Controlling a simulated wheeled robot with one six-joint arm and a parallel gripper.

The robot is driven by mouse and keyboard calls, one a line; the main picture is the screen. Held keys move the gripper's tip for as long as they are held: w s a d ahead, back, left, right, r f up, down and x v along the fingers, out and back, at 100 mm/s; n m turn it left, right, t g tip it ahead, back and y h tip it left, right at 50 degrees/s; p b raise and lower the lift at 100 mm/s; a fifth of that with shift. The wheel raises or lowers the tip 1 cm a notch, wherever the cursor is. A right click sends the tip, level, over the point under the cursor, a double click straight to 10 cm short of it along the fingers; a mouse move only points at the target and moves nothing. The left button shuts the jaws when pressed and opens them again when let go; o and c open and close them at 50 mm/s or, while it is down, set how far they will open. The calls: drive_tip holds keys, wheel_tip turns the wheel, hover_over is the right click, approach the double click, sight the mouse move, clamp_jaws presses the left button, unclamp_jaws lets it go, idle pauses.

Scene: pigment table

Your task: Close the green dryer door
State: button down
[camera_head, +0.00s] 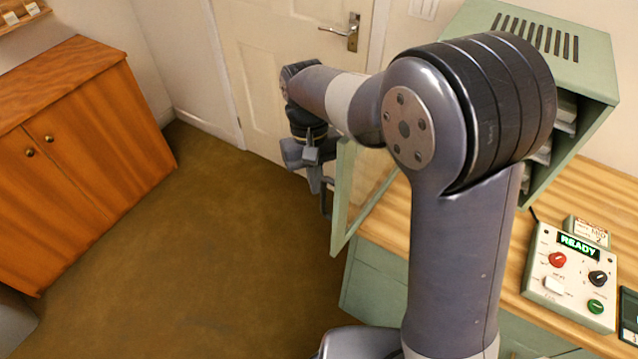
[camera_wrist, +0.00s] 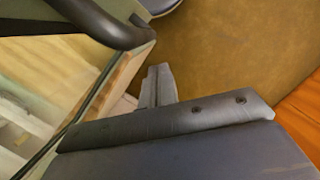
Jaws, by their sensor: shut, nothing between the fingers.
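The green dryer (camera_head: 590,45) stands on the wooden worktop at the upper right, partly hidden behind my arm. Its green-framed glass door (camera_head: 342,215) is open, swung out to the left past the worktop's edge. A dark bar handle (camera_head: 327,200) is on the door's outer side. My gripper (camera_head: 317,185) is shut and empty, pointing down beside the handle on the door's outer side. In the wrist view, the shut fingers (camera_wrist: 158,88) are near the dark handle (camera_wrist: 115,28), with the door's glass at left. I cannot tell whether they touch. The door's hinge side is hidden by my arm.
A control box (camera_head: 575,275) with a READY display and knobs sits on the worktop (camera_head: 515,285) at right. A wooden cabinet (camera_head: 70,160) stands at left. A white room door (camera_head: 270,75) is behind. The brown floor (camera_head: 220,240) between is clear.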

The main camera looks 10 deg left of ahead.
drive_tip(key=shift+s+d, duration=0.25)
drive_tip(key=shift+s, duration=0.25)
drive_tip(key=shift+s+d, duration=0.2)
drive_tip(key=shift+s, duration=0.25)
drive_tip(key=shift+d, duration=0.1)
